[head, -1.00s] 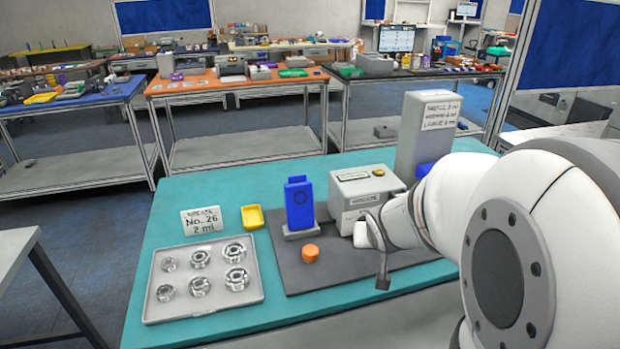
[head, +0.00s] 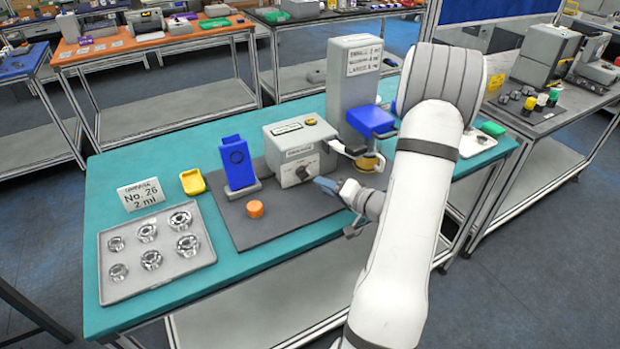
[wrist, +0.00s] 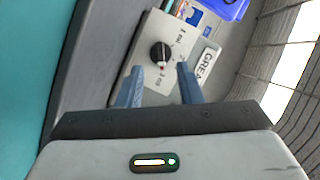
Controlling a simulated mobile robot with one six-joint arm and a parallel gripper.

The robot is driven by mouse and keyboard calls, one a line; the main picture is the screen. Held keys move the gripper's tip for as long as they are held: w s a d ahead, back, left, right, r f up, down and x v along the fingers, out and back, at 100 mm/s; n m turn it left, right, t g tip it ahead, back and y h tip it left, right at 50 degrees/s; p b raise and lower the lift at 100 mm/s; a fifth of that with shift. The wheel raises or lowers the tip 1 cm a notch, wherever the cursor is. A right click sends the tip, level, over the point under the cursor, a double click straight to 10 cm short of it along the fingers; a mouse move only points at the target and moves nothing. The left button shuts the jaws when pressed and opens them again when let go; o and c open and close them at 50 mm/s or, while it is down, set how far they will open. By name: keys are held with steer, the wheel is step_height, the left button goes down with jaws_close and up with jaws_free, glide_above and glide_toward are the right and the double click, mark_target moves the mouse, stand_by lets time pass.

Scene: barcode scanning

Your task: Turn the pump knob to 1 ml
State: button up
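The pump (head: 294,151) is a grey box on the dark mat, with a dark round knob (head: 301,172) on its front face. In the wrist view the black knob (wrist: 160,55) has a light pointer mark, and small printed marks surround it, one reading 1 ml. The exact pointer setting is too small to tell. My gripper (head: 324,184) is in front of the pump, to the right of the knob in the head view. Its blue fingers (wrist: 160,68) are open, with the knob seen between and just beyond the tips, apparently not touched.
A blue stand (head: 237,163) and an orange cylinder (head: 255,208) are left of the pump. A tall grey dispenser (head: 353,85) with a blue part stands behind right. A tray (head: 110,287) of clear round containers, a yellow dish (head: 192,182) and a card (head: 141,194) are at left.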

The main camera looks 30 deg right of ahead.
mark_target(305, 178)
steer(key=p+x, duration=0.1)
steer(key=x, duration=0.5)
steer(key=shift+w+a, duration=0.1)
steer(key=shift+w, duration=0.1)
jaws_close()
